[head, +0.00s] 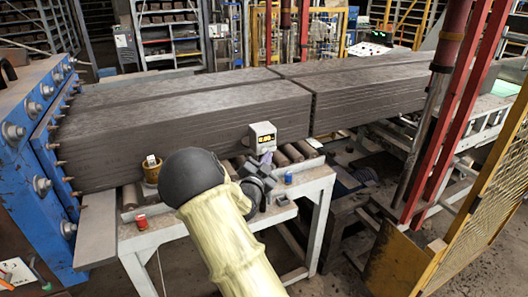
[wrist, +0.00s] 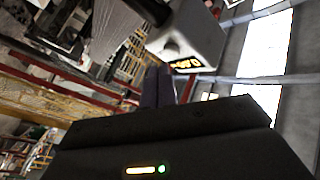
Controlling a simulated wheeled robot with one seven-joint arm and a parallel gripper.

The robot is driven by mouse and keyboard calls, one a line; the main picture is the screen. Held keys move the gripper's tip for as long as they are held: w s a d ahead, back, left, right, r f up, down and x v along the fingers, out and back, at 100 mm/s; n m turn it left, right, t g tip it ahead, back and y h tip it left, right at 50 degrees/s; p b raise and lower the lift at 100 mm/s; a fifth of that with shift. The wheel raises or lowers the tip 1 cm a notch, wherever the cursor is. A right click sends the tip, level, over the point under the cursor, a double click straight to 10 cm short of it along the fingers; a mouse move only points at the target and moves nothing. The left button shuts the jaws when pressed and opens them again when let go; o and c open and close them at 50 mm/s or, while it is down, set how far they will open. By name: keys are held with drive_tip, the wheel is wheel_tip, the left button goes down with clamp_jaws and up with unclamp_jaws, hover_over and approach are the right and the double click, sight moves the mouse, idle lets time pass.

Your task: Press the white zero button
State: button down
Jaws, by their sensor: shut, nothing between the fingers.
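A small pale grey box with a lit yellow display (head: 263,138) stands at the front of the long grey brick column. The same box (wrist: 195,30) shows in the wrist view, with yellow digits along its edge and a small round knob-like spot on one face. I cannot tell whether that spot is the white zero button. My gripper (head: 266,158) is just below the display in the head view, its purplish fingers shut and empty. In the wrist view the fingertips (wrist: 158,80) point toward the box; I cannot tell whether they touch it.
A yellow-brown cup-like container (head: 151,170) and a red can-like item (head: 141,221) are on the bench (head: 180,237) left of my arm. A small blue item (head: 288,178) is on the right. Rollers run under the clay column (head: 200,120). A blue machine (head: 40,150) stands left.

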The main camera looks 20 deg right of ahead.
drive_tip(key=s+b, duration=0.2)
drive_tip(key=s, duration=0.3)
drive_tip(key=shift+d, duration=0.1)
idle(0.3)
idle(0.6)
drive_tip(key=s+a+f+n+g+y, duration=0.5)
drive_tip(key=s+a+f+n+y, duration=0.3)
drive_tip(key=a+f+y, duration=0.2)
drive_tip(key=s+a+n+g+y, duration=0.1)
drive_tip(key=s+a+n+g, duration=0.2)
drive_tip(key=s, duration=0.5)
drive_tip(key=s+a+n+g+y, duration=0.2)
drive_tip(key=s+n, duration=0.3)
drive_tip(key=s, duration=0.4)
drive_tip(key=shift+a+f+g, duration=0.2)
drive_tip(key=shift+a+g, duration=0.65)
drive_tip(key=shift+g, duration=0.05)
